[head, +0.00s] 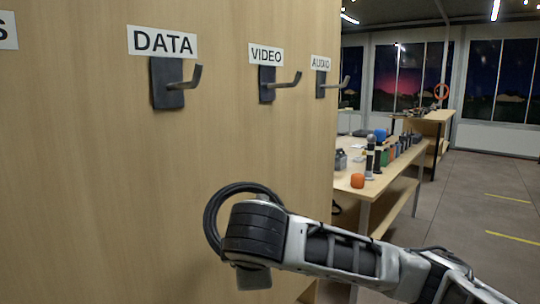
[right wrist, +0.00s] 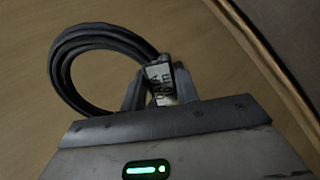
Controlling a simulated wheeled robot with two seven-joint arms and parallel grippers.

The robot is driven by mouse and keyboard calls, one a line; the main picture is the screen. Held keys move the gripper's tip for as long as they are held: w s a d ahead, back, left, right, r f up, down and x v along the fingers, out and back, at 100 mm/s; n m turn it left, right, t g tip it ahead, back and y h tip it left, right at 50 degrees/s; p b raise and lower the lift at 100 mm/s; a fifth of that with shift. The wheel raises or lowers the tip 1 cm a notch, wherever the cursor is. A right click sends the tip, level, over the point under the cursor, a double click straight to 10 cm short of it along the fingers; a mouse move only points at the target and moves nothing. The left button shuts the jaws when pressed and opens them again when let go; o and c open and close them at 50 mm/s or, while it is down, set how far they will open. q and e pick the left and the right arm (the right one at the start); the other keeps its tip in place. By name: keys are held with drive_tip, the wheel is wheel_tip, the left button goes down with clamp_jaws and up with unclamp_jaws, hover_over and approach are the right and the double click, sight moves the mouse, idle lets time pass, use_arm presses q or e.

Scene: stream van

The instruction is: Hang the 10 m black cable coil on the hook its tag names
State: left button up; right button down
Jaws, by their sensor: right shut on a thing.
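The black cable coil (head: 211,222) hangs in front of the wood panel, partly hidden behind my right wrist in the head view. In the right wrist view the coil (right wrist: 62,68) loops out to the left of my right gripper (right wrist: 160,88), which is shut on it near its white tag (right wrist: 160,74). The tag is turned sideways, and its small print is only partly legible. Three hooks stick out of the panel: the DATA hook (head: 178,82), the VIDEO hook (head: 280,83) and the AUDIO hook (head: 330,87). All are empty. The coil is below them, apart from them.
The panel (head: 110,200) is bare below the hooks. Beyond its right edge stands a table (head: 378,188) with several small items, including an orange one (head: 357,181). The floor at right is clear.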

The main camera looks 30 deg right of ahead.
drive_tip(key=s+r+n+t+y+b, duration=0.1)
drive_tip(key=s+r+n+t+y, duration=0.2)
drive_tip(key=r, duration=0.4)
drive_tip(key=s+a+r+n+t+y+b, duration=0.1)
drive_tip(key=s+r+n+t+y, duration=0.2)
drive_tip(key=r, duration=0.4)
drive_tip(key=s+r+n+t+y+b, duration=0.1)
drive_tip(key=s+r+n+t+y, duration=0.2)
drive_tip(key=r, duration=0.4)
use_arm(q)
drive_tip(key=shift+w+r+p, duration=0.1)
drive_tip(key=shift+r+p, duration=0.45)
drive_tip(key=shift+p, duration=2.05)
use_arm(e)
drive_tip(key=w+a+f, duration=0.1)
drive_tip(key=w+a, duration=0.1)
drive_tip(key=w, duration=0.6)
drive_tip(key=w+a+f+y, duration=0.1)
drive_tip(key=w+a, duration=0.2)
drive_tip(key=w, duration=0.5)
drive_tip(key=shift+a+f+g, duration=0.15)
drive_tip(key=shift+f+g, duration=0.2)
drive_tip(key=shift+g, duration=0.05)
